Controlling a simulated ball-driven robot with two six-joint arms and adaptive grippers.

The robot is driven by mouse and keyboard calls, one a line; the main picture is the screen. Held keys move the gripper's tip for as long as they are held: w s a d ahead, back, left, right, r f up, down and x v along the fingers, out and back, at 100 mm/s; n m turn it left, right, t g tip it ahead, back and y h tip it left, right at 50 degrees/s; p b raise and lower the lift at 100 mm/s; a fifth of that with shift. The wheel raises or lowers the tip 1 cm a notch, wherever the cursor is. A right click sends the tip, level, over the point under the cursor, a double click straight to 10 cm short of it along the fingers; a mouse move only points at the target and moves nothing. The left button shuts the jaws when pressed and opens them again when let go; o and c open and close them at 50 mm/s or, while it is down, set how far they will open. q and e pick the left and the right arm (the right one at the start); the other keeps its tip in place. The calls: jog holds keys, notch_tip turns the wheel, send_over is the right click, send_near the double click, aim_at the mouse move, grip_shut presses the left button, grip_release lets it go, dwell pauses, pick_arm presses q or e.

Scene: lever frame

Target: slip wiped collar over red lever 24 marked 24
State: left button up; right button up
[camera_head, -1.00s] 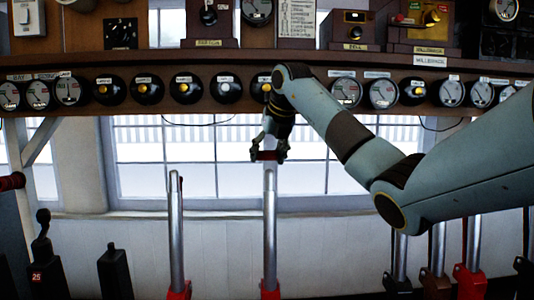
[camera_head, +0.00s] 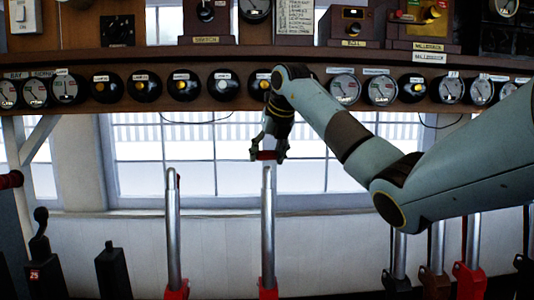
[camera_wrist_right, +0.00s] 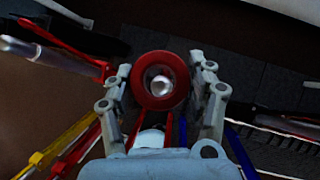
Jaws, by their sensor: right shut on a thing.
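My right gripper (camera_head: 268,153) is shut on the red collar (camera_head: 264,156), a thick ring. It holds the collar just above the top of an upright steel lever with a red base (camera_head: 268,220). In the right wrist view the collar (camera_wrist_right: 138,84) sits between the two fingers, and a round shiny lever tip (camera_wrist_right: 161,85) shows through its hole. In the head view the lever top appears just below the collar; I cannot tell whether it has entered the ring. No number 24 is readable on this lever. My left gripper is not in view.
A similar steel lever with a red base (camera_head: 173,230) stands to the left. Further left are short dark levers, one with a red 25 plate (camera_head: 34,275). Several levers stand at the right below my arm. A shelf of gauges and bells (camera_head: 200,100) runs above.

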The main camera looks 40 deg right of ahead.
aim_at(268, 169)
jog(key=shift+f, duration=0.3)
dwell(0.4)
jog(key=shift+s+a+f+b, duration=0.1)
jog(key=shift+f+b, duration=0.35)
jog(key=shift+f, duration=0.3)
jog(key=shift+s+a+f+b, duration=0.1)
jog(key=shift+s+f+b, duration=0.05)
jog(key=shift+f+b, duration=0.45)
jog(key=shift+s+a+f+b, duration=0.1)
jog(key=shift+f+b, duration=0.25)
jog(key=shift+f, duration=0.5)
jog(key=shift+f, duration=0.1)
jog(key=o, duration=1.3)
jog(key=shift+c, duration=0.2)
jog(key=shift+o, duration=0.5)
